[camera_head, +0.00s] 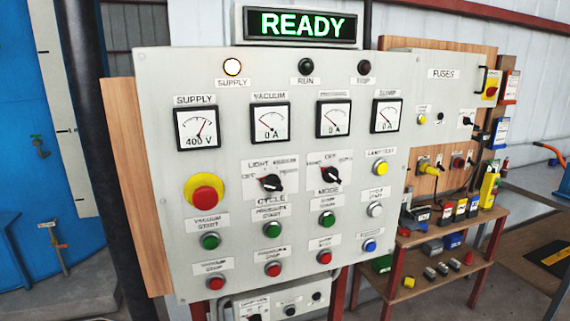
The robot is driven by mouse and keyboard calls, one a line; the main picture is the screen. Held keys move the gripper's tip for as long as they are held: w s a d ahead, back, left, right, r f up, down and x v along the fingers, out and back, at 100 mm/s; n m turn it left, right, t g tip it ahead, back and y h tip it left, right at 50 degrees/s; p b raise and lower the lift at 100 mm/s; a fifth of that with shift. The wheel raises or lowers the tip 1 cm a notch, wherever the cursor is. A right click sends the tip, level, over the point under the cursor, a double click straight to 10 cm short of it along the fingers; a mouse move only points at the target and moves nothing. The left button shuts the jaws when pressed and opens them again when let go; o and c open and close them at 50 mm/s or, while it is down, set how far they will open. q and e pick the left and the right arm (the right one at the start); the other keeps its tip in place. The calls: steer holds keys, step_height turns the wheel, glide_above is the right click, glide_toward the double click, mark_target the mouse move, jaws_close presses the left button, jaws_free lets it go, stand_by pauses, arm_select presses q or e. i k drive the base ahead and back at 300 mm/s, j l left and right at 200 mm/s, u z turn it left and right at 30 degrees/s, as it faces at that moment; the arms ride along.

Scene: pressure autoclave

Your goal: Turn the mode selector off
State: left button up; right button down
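The mode selector (330,176) is a black rotary knob on the grey control panel (150,110), right of the middle, with the word MODE printed below it. Its plate (329,158) has OFF at the top and smaller words at the sides that are hard to read. The knob appears tilted to one side, away from straight up; its exact setting is too small to tell. A similar black cycle knob (271,182) sits to its left, above the word CYCLE. Neither of my grippers shows in the head view.
A red emergency button (203,194) on a yellow ring is at the panel's left. Green, red, white, yellow and blue push buttons surround the knobs. A lit READY sign (301,25) stands on top. A fuse box (440,95) and a cluttered shelf (445,230) are at the right.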

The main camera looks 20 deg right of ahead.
mark_target(330, 175)
steer(key=i+j, duration=0.2)
steer(key=j, duration=0.2)
steer(key=i+j, duration=0.15)
steer(key=j, duration=0.2)
steer(key=i+j+z, duration=0.1)
steer(key=j, duration=0.3)
steer(key=i+j+z, duration=0.2)
steer(key=z, duration=1.35)
